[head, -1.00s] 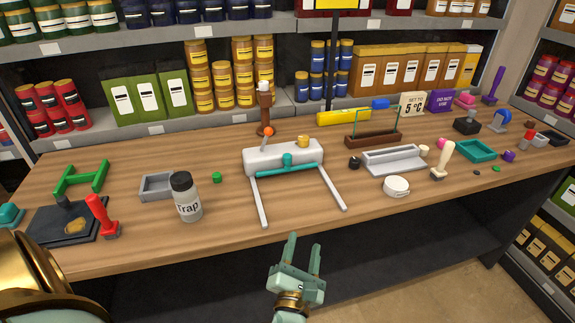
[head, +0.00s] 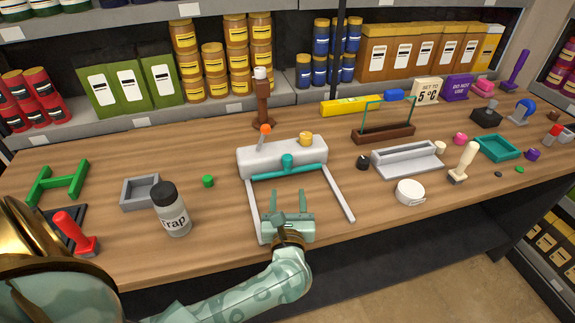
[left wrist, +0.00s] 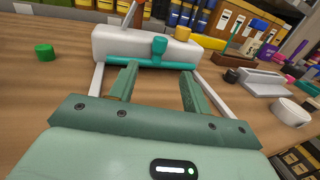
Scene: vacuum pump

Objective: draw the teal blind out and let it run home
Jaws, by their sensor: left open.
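The teal blind's bar (head: 289,172) lies along the front of a white roller housing (head: 282,154), with a teal knob (head: 288,160) at its middle. Two pale rails (head: 338,194) run from the housing toward the table's front edge. My left gripper (head: 287,201) is open and empty between the rails, its fingers pointing at the bar, with a gap between. In the left wrist view the teal bar (left wrist: 150,62) and teal knob (left wrist: 159,46) lie ahead of the two spread fingertips (left wrist: 159,75). My right gripper is not in view.
A white round tin (head: 410,193) and a cream-handled stamp (head: 463,162) stand right. An orange-tipped lever (head: 264,133) rises from the housing.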

